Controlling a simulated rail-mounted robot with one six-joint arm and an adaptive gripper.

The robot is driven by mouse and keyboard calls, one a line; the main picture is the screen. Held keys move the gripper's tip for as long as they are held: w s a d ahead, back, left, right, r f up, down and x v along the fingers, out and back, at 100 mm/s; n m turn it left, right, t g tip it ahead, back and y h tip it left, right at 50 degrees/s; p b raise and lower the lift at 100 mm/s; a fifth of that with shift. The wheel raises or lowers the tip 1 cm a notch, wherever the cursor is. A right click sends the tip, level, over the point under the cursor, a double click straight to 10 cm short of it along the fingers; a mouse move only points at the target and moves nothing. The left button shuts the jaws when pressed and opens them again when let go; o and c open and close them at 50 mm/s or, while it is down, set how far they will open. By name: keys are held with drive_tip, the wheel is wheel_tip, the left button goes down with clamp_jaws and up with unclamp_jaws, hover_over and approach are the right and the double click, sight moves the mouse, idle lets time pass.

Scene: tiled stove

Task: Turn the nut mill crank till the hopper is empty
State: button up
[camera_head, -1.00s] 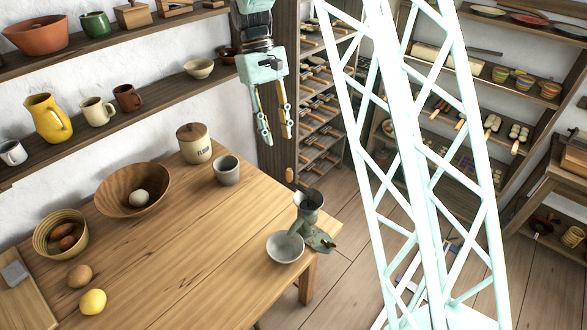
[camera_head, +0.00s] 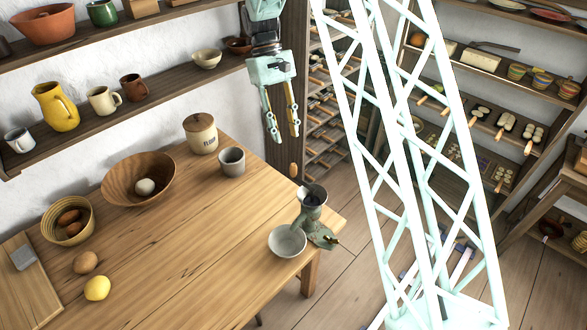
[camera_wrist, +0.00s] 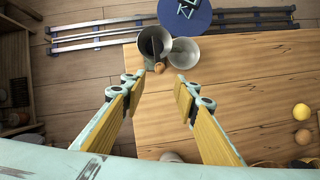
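The nut mill (camera_head: 318,232) is a grey-green metal mill at the table's right corner. Its hopper (camera_head: 312,197) faces up and looks dark inside; I cannot tell how much it holds. The crank's wooden knob (camera_head: 293,170) stands up just left of the hopper; it also shows in the wrist view (camera_wrist: 159,68). A pale bowl (camera_head: 287,241) sits beside the mill. My gripper (camera_head: 284,134) is open and empty, pointing down above the knob and apart from it. In the wrist view the knob lies just beyond the gap between my fingertips (camera_wrist: 158,84).
The wooden table (camera_head: 205,245) is clear near the mill. A grey cup (camera_head: 232,161), a flour jar (camera_head: 201,136), a wooden bowl (camera_head: 120,181), a lemon (camera_head: 97,288) and a basket (camera_head: 85,229) stand farther left. A wall shelf (camera_head: 165,90) with crockery runs behind.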

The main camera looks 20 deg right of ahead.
sight(292, 163)
drive_tip(key=shift+p+x, duration=0.45)
drive_tip(key=shift+x, duration=6.4)
drive_tip(key=shift+c, duration=0.5)
clamp_jaws()
